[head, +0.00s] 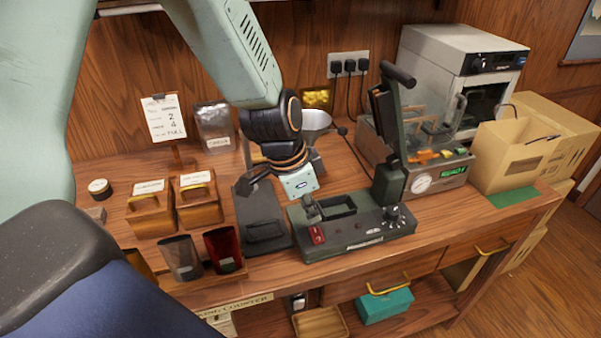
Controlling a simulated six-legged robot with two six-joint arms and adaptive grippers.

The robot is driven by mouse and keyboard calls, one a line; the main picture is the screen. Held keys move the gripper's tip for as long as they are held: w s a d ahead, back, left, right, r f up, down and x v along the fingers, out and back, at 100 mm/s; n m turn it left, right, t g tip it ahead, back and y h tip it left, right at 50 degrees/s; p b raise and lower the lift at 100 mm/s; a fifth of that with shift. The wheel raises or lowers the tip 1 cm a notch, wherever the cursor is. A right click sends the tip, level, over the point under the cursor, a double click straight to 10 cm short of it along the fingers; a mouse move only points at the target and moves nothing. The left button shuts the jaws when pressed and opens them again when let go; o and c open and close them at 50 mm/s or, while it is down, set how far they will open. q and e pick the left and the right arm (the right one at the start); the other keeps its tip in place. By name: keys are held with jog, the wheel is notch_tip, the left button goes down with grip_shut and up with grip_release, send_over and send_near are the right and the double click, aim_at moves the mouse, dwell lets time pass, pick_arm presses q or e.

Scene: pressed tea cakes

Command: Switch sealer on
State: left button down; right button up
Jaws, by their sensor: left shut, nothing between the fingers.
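The sealer (350,240) is a dark green bench unit near the table's front edge, with its lever arm (393,130) raised at its right end. A red rocker switch (317,234) sits on its left end; which way it is tipped is too small to tell. A dial knob (399,217) is at its right. My left gripper (311,212) is shut and empty, pointing down just above the red switch. I cannot tell whether the fingertips touch it. My right gripper is not in view.
A black scale-like stand (262,232) is left of the sealer. A machine with a gauge (421,182), a white oven (440,60) and a cardboard box (510,155) are at the back right.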

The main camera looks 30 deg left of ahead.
pick_arm(q)
jog(key=d+p+v, duration=0.1)
jog(key=p+v, duration=0.2)
jog(key=v, duration=0.5)
jog(key=shift+s+a+r, duration=0.2)
jog(key=shift+s+r, duration=0.05)
jog(key=shift+w, duration=0.1)
jog(key=shift+f, duration=0.1)
